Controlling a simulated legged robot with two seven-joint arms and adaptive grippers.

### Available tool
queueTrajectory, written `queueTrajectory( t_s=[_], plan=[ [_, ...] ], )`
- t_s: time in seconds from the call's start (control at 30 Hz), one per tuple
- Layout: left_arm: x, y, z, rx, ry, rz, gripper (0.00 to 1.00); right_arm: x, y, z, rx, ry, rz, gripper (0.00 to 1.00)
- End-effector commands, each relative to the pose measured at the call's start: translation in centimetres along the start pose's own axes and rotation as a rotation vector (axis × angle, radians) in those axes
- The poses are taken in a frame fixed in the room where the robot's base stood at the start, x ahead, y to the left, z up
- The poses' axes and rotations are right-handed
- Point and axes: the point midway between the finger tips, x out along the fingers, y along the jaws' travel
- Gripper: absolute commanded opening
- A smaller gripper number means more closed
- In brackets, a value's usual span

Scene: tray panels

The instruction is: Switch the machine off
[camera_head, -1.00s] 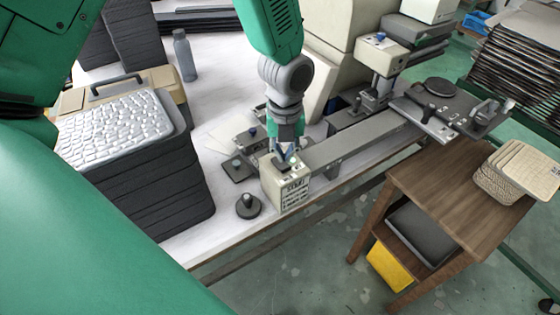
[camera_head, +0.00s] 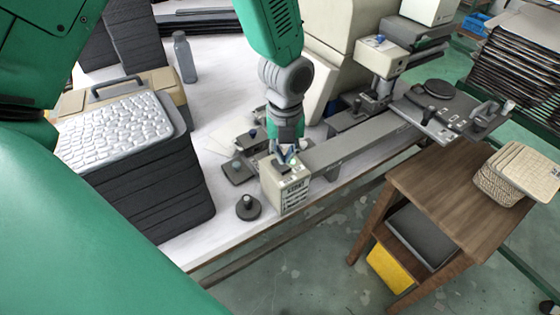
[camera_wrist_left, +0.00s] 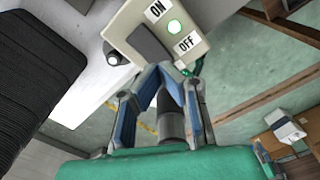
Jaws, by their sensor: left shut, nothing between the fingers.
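A beige control box (camera_head: 287,190) stands at the near edge of the white table. My right gripper is out of view.
A grey rail (camera_head: 362,140) runs from the box to a machine platform (camera_head: 440,105). A dark knob on a round base (camera_head: 248,207) stands left of the box. A stack of dark panels (camera_head: 150,190) is further left. A wooden side table (camera_head: 450,190) stands at the right.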

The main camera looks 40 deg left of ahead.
Motion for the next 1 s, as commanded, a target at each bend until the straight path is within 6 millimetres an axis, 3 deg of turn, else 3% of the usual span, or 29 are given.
queueTrajectory(
  t_s=[1.0],
  plan=[
    [1.1,0.0,0.0,0.000,0.000,0.000,0.00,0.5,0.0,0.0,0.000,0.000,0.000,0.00]
  ],
)
